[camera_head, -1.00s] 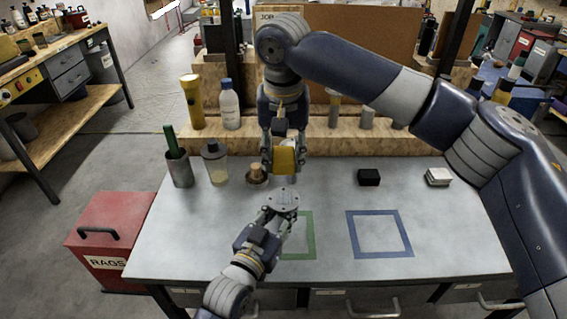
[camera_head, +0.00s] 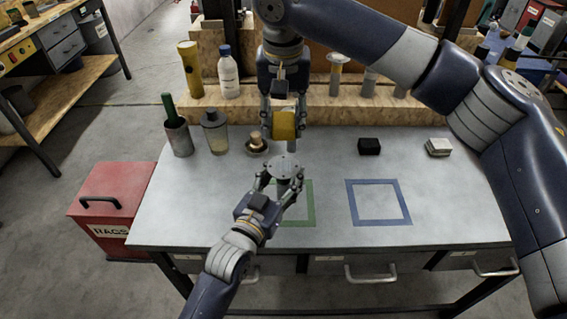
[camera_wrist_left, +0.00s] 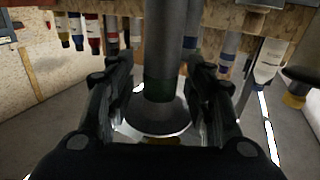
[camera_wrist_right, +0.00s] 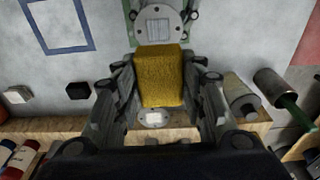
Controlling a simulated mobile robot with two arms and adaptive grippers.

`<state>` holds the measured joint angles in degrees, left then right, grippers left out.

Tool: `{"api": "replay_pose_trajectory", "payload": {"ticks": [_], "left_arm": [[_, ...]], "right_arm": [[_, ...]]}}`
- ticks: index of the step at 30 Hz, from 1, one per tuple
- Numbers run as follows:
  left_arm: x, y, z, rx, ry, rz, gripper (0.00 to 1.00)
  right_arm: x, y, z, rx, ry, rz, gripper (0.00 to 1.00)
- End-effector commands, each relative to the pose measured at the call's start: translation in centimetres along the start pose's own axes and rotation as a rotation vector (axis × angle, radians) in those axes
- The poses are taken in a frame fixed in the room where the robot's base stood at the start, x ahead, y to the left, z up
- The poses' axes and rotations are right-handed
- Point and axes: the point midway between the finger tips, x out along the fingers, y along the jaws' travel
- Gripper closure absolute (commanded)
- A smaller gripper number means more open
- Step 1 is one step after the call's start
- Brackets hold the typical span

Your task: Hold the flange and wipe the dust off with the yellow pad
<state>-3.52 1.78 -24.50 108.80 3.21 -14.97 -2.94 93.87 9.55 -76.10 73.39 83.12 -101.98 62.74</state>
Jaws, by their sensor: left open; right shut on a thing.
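The grey metal flange (camera_head: 285,163) is a round disc with bolt holes, above the table near the green square. My left gripper (camera_head: 284,182) is open, its fingers spread on either side of the flange's neck; contact cannot be told. The left wrist view shows a dark stem and round base (camera_wrist_left: 155,118) between the fingers. My right gripper (camera_head: 284,112) points down behind the flange, shut on the yellow pad (camera_head: 285,125). The pad also shows in the right wrist view (camera_wrist_right: 160,78), apart from the flange (camera_wrist_right: 158,24). Dust cannot be made out.
Green (camera_head: 313,203) and blue (camera_head: 351,208) taped squares mark the table. A black block (camera_head: 369,146) and a pale block (camera_head: 439,147) stand at right. A cup (camera_head: 178,137), a jar (camera_head: 215,132) and a small knobbed item (camera_head: 256,144) stand at left. A wooden shelf (camera_head: 345,138) is behind.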

Motion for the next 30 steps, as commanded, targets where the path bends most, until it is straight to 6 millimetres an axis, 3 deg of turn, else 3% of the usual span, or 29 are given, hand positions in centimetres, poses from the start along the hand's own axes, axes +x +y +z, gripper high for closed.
{"api": "replay_pose_trajectory", "payload": {"ticks": [5, 15, 21, 30], "left_arm": [[-1.2, 0.0, 0.1, 0.0, -0.001, 0.0, 0.52], [-7.7, 0.0, 0.1, 0.001, -0.002, 0.0, 0.52], [-10.6, 0.0, 0.1, 0.0, 0.0, 0.0, 0.52], [-12.0, 0.0, -0.1, 0.0, 0.003, 0.0, 0.52]], "right_arm": [[0.0, 0.0, 0.0, 0.0, 0.0, 0.0, 0.85], [0.0, 0.0, 0.0, 0.0, 0.0, 0.0, 0.85], [0.0, 0.0, 0.0, 0.0, 0.0, 0.0, 0.85], [0.0, 0.0, 0.0, 0.0, 0.0, 0.0, 0.85]]}}
